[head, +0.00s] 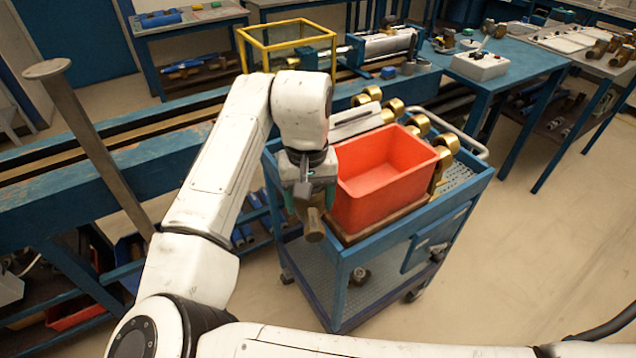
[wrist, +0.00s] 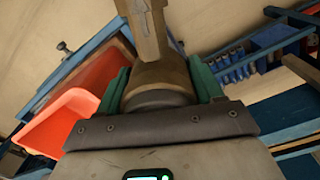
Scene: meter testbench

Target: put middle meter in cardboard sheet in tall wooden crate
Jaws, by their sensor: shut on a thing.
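My gripper (head: 311,196) is shut on a brownish brass meter (head: 314,226), held just left of the red bin on the cart. In the wrist view the green fingers of my gripper (wrist: 162,84) close on both sides of the meter's round body (wrist: 158,76), and its narrower end points away from the gripper. I cannot make out a tall wooden crate in either view. A thin brown edge (head: 384,222) shows under the red bin; I cannot tell whether it is cardboard.
The red bin (head: 385,205) looks empty and sits on the blue cart (head: 400,256). Several brass meters stand along the cart's back and right edges. A long blue bench (head: 60,205) lies behind and left. The floor to the right (head: 540,260) is clear.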

